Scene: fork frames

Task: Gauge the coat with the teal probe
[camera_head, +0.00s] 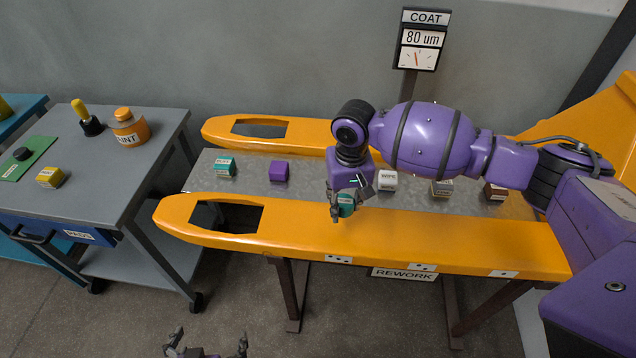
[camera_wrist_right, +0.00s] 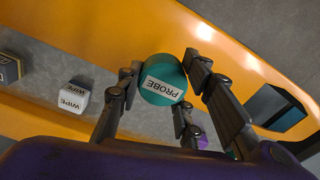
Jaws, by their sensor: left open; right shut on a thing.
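My right gripper (camera_head: 342,211) reaches down over the near arm of the yellow fork frame (camera_head: 450,245) and is shut on the teal probe (camera_head: 347,200). In the right wrist view the probe (camera_wrist_right: 163,80) is a round teal piece with a PROBE label, between the fingers. I cannot tell whether it touches the yellow coat below. The COAT gauge (camera_head: 420,40) on a post behind reads 80 um. My left gripper (camera_head: 206,346) is open and empty at the bottom edge, low in front of the frame.
Between the fork arms a grey surface holds a teal block (camera_head: 225,168), a purple block (camera_head: 279,171), a white WIPE block (camera_head: 386,181), a dark-labelled block (camera_head: 441,188) and a brown block (camera_head: 495,192). A grey cart (camera_head: 95,185) with an orange paint pot (camera_head: 129,128) stands left.

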